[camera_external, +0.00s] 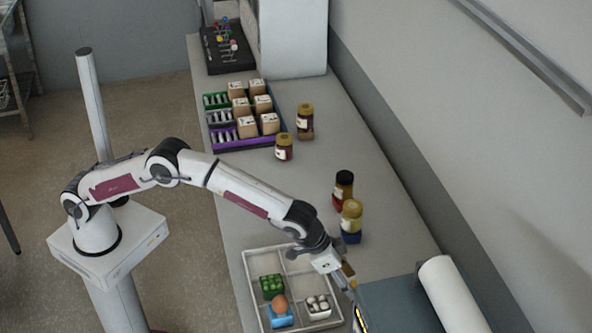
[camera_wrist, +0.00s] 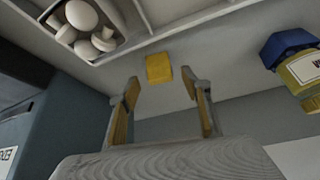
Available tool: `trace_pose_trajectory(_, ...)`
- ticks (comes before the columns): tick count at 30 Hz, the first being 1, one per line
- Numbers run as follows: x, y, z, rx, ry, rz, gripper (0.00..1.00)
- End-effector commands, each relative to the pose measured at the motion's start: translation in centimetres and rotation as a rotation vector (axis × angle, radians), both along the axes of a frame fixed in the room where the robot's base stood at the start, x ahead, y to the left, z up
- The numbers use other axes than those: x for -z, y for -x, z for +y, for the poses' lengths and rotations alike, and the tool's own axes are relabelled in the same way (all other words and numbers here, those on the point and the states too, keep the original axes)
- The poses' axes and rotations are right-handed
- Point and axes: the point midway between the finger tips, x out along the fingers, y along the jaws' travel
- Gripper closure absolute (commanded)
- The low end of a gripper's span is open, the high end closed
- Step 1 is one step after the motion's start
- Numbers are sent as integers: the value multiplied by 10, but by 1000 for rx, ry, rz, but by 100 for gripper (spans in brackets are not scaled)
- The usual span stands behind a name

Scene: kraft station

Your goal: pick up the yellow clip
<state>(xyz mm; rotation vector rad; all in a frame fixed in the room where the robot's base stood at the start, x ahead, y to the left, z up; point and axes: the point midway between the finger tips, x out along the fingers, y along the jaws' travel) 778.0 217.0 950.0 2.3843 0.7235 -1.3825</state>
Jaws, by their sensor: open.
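The yellow clip looks like a small yellow block (camera_wrist: 159,67) in the wrist view, lying on the pale table top close to the edge of the divided tray. My gripper (camera_wrist: 162,88) is open and empty, its two fingers with yellow inner pads spread apart. The block appears between and just beyond the fingertips, with a gap on both sides. In the external view my gripper (camera_external: 354,298) is low at the right side of the tray. The clip is hard to tell apart from the yellow finger pads there.
The divided tray (camera_external: 249,285) holds green, orange, blue and white items; white pieces (camera_wrist: 88,25) fill one compartment. A blue-and-yellow jar (camera_external: 351,222) stands close behind my gripper. A blue mat (camera_external: 402,303) and white roll (camera_external: 450,292) lie to the right.

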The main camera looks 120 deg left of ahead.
Motion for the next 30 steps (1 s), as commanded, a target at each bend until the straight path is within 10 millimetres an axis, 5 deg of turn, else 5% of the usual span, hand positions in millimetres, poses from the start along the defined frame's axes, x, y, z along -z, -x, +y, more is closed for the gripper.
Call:
trace_pose_trajectory(12, 30, -13, 9, -1, -1, -2, 52)
trace_pose_trajectory(30, 32, -13, 10, 0, -1, -1, 55)
